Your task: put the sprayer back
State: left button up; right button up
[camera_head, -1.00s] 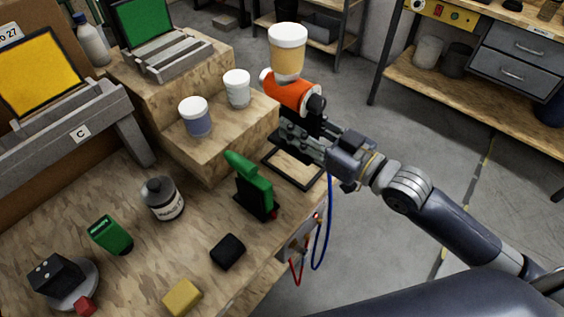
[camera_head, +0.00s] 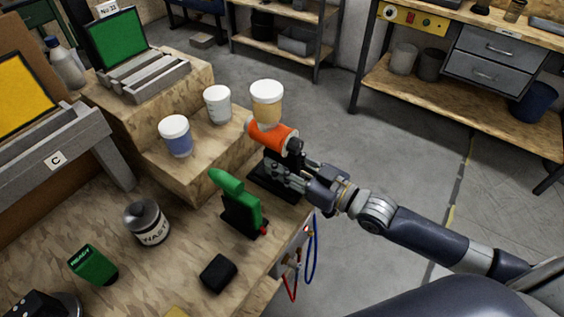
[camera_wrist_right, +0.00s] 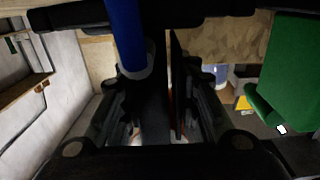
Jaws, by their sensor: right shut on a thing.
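The sprayer (camera_head: 272,135) has an orange body and an amber cup with a white lid on top. It is upright at the right edge of the workbench. My right gripper (camera_head: 292,180) is shut on its dark lower part. A black stand (camera_head: 262,187) lies on the bench right below it; the gripper hides much of it, and I cannot tell whether the sprayer touches it. In the right wrist view, a blue hose (camera_wrist_right: 125,35) runs down to the dark handle (camera_wrist_right: 155,112) between the fingers. My left gripper is not in view.
A green tool in a black holder (camera_head: 238,205) stands close left of the stand. A wooden step (camera_head: 205,165) with two white-lidded jars is behind. Open floor lies to the right.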

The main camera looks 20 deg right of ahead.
dwell(0.3)
jog(key=o, duration=0.7)
jog(key=shift+f, duration=0.15)
jog(key=shift+v, duration=6.05)
jog(key=shift+s, duration=0.1)
